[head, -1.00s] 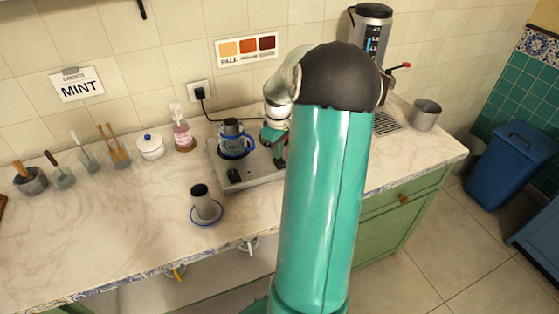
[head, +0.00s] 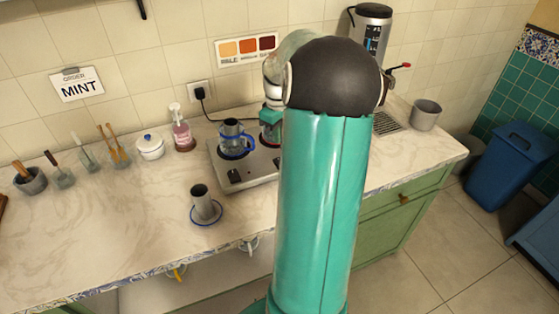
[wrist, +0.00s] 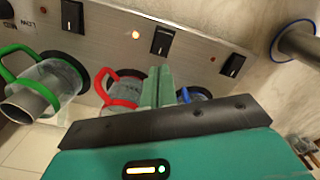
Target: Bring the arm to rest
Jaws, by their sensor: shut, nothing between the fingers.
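My gripper (wrist: 160,88) shows in the wrist view with its two green fingers pressed together and nothing between them. In the head view it is hidden behind my teal arm. A glass pot with a blue handle (head: 235,142) stands on the steel hot plate (head: 252,171). In the wrist view its blue handle is partly hidden behind the fingers. A pot with a red handle (wrist: 122,92) and one with a green handle (wrist: 58,80) also stand there. I cannot tell how far the fingertips are from the pots.
A soap bottle (head: 182,136), a white lidded pot (head: 150,147) and utensil jars stand left. A steel urn (head: 371,30) and metal pot (head: 426,115) are at the right. The front-left counter is clear.

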